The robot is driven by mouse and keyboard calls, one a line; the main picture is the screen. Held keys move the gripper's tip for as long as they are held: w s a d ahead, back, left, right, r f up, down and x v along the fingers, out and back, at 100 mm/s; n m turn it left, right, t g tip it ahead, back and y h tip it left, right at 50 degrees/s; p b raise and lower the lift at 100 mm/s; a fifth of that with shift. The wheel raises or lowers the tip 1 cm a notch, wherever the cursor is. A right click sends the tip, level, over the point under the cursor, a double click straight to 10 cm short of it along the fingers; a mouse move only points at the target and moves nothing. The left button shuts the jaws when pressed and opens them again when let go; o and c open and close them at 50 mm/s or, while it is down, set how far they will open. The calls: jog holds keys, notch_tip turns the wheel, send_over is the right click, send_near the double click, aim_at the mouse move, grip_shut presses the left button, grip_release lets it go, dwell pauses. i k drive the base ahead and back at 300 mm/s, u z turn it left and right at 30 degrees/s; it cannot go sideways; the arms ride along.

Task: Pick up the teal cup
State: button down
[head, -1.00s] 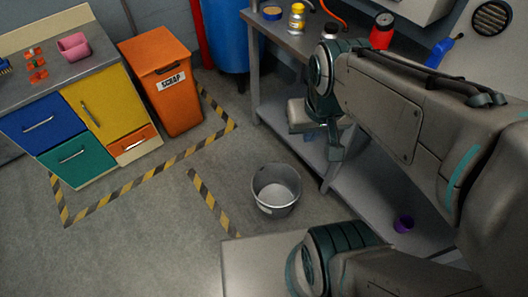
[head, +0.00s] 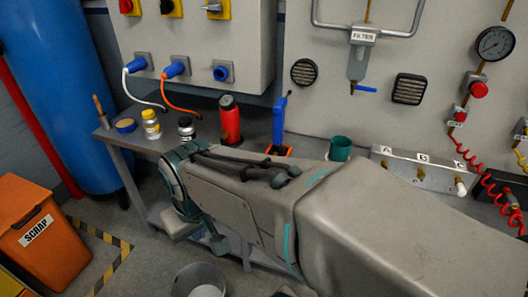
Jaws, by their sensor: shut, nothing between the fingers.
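The teal cup (head: 340,149) stands upright on the grey workbench, near the wall and left of a metal block marked with letters. My arm crosses the view in front of it, and the cup's lower edge lies close to the arm's outline. My gripper (head: 216,243) hangs at the lower left, below the wrist and in front of the bench edge. It is shut and empty, well apart from the cup. The arm partly hides the bench top.
A bucket (head: 200,284) stands on the floor. An orange scrap bin (head: 40,240) is at left.

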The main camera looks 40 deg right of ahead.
aim_at(340, 150)
jog(key=z, duration=1.95)
jog(key=k, duration=0.35)
jog(key=u, duration=0.15)
jog(key=i, duration=0.85)
jog(key=u, duration=0.8)
